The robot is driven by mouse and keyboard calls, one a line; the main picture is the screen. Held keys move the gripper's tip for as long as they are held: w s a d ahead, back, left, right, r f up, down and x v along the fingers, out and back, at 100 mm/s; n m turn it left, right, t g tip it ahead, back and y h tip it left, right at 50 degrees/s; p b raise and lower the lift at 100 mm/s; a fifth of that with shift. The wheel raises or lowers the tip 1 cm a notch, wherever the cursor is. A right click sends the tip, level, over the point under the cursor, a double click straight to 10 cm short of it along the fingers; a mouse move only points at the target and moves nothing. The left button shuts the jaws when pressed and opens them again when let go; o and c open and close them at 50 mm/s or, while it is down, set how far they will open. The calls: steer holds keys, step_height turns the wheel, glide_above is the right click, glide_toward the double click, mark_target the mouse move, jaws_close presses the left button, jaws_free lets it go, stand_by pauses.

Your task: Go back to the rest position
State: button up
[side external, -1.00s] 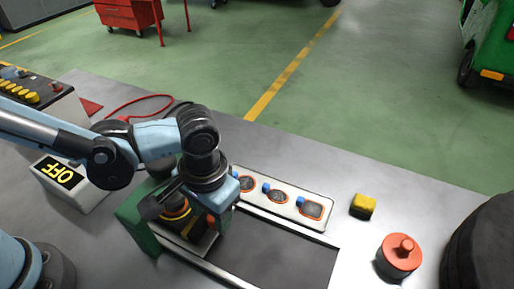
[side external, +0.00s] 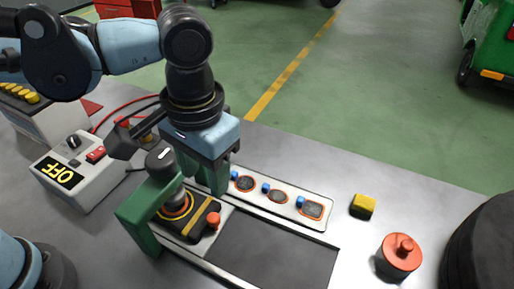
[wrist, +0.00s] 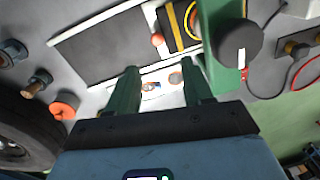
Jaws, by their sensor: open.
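My gripper (side external: 203,180) is open and empty, with its green fingers pointing down beside the green clamp stand (side external: 140,215). In the wrist view the two fingers of my gripper (wrist: 162,80) are apart, with a pale panel visible between them. The black block with a yellow band (side external: 200,222) and an orange knob sits at the left end of the pale-edged dark track (side external: 285,255). A dark cylinder on the stand is above it.
A panel with several blue tabs (side external: 285,200) lies behind the track. A box reading OFF (side external: 75,175) stands left with cables behind. A yellow block (side external: 362,206), a red knobbed disc (side external: 399,256) and a tyre (side external: 485,245) are at right. Open space lies above the bench.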

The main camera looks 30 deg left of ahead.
steer(key=shift+r, duration=0.25)
steer(key=w+a+t, duration=0.1)
steer(key=a, duration=0.2)
steer(key=w+a+t+h, duration=0.1)
steer(key=w+a, duration=0.1)
steer(key=w+a+t, duration=0.1)
steer(key=a, duration=0.2)
steer(key=shift+w+a+r+h, duration=0.25)
steer(key=shift+a+r+h, duration=0.05)
steer(key=shift+a+h, duration=0.1)
steer(key=a+f+n+t, duration=0.1)
steer(key=a+t, duration=0.1)
steer(key=a, duration=0.5)
steer(key=s+a+f+t+y, duration=0.1)
steer(key=a+t, duration=0.1)
steer(key=a, duration=0.5)
steer(key=shift+s+f+n, duration=0.25)
steer(key=shift+f+n, duration=0.15)
